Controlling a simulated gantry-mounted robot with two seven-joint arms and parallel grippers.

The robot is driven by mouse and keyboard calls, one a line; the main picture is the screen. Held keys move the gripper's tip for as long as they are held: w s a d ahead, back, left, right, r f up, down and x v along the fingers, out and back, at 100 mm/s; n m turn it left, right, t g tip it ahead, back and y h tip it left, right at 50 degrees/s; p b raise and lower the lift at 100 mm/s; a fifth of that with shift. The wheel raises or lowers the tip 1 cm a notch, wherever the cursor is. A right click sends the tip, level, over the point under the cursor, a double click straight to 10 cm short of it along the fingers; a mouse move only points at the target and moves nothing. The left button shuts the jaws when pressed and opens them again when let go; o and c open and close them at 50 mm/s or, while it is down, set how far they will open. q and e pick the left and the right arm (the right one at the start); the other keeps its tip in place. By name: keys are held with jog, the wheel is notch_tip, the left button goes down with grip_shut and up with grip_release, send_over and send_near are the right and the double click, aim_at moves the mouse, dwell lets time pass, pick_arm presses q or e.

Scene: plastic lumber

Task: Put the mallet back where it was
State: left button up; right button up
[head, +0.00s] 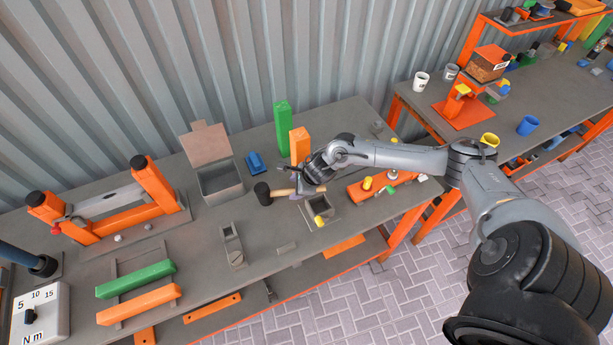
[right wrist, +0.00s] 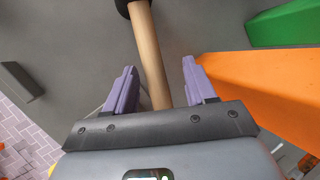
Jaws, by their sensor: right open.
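The mallet has a black head (head: 262,193) and a light wooden handle (head: 284,192). It lies on the grey workbench in the head view, its head to the left. My right gripper (head: 301,189) is at the handle's right end. In the right wrist view the open purple fingers of my right gripper (right wrist: 160,88) stand on either side of the wooden handle (right wrist: 151,55), with gaps showing on both sides. The black head (right wrist: 131,5) is cut off at the top edge. Whether the mallet lies flat is unclear. My left gripper is not in view.
An orange block (head: 299,143) and a green block (head: 283,128) stand close behind my right gripper. A grey open box (head: 220,186) is left of the mallet. A small grey tray (head: 323,212) and an orange board (head: 358,190) lie to the right. Bench space in front of the mallet is partly clear.

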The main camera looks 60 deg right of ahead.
jog(key=v, duration=1)
jog(key=s+a+f+m+t+y, duration=0.1)
jog(key=s+a+m, duration=0.1)
jog(key=a+m, duration=0.8)
jog(key=s+a+m+t, duration=0.2)
jog(key=a+m, duration=0.8)
jog(key=a, duration=0.1)
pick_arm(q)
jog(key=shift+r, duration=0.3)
pick_arm(e)
jog(key=s+m+g+h, duration=0.1)
jog(key=s+m+g, duration=0.4)
jog(key=s+m, duration=0.8)
jog(key=m, duration=0.9)
jog(key=shift+f, duration=0.35)
